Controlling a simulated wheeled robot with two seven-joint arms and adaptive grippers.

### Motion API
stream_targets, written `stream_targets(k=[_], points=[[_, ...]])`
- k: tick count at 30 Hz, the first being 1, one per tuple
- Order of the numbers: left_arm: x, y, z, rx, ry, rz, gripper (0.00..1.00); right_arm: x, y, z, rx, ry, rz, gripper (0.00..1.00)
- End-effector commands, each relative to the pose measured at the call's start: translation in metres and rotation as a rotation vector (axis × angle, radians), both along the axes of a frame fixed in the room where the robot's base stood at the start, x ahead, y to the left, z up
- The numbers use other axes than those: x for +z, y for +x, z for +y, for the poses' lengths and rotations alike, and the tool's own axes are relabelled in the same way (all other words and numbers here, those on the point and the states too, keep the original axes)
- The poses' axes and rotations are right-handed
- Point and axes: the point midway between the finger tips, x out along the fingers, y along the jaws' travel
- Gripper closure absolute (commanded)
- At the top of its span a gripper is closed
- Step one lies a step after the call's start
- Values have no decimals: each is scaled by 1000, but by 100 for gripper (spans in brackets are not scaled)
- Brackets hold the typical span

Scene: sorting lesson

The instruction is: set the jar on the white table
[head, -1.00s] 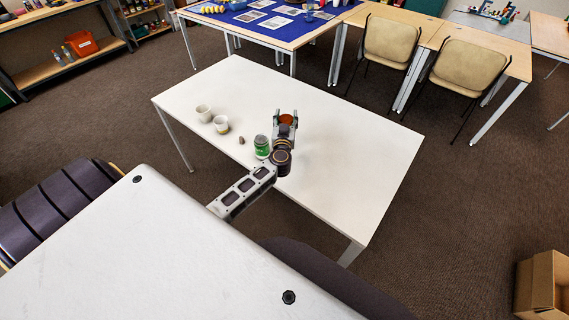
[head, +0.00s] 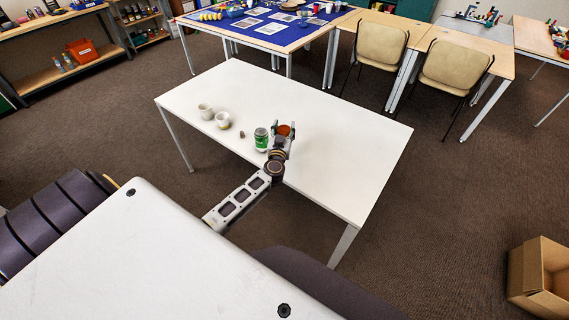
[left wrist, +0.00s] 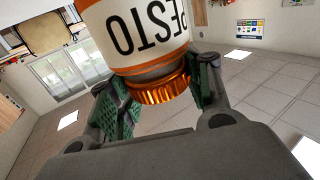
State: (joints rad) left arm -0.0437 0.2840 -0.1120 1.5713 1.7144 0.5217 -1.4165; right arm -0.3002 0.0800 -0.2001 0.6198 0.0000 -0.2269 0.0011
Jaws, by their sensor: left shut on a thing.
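The jar has an orange lid, which shows from above in the head view (head: 284,130). In the left wrist view the jar (left wrist: 145,30) appears upside down, with a white label reading PESTO, orange bands and a coppery lid. My left gripper (head: 285,131) is shut on the jar near its lid, with a green-padded finger on each side. My right gripper is not in view.
A green can (head: 261,138) stands close left of my left gripper. Farther left are a small brown object (head: 242,134) and two pale cups (head: 205,111) (head: 222,120). The table's right part and far side are clear. A cardboard box (head: 540,275) is on the floor at right.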

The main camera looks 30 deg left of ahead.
Motion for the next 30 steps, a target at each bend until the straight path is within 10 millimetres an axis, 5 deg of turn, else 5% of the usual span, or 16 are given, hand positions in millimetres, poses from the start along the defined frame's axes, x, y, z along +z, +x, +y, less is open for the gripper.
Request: stream_targets(k=[17, 30], points=[[0, 2, -3, -17, 0, -1, 79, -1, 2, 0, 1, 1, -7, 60], [-17, 2, -3, -16, 0, -2, 79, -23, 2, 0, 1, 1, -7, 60]])
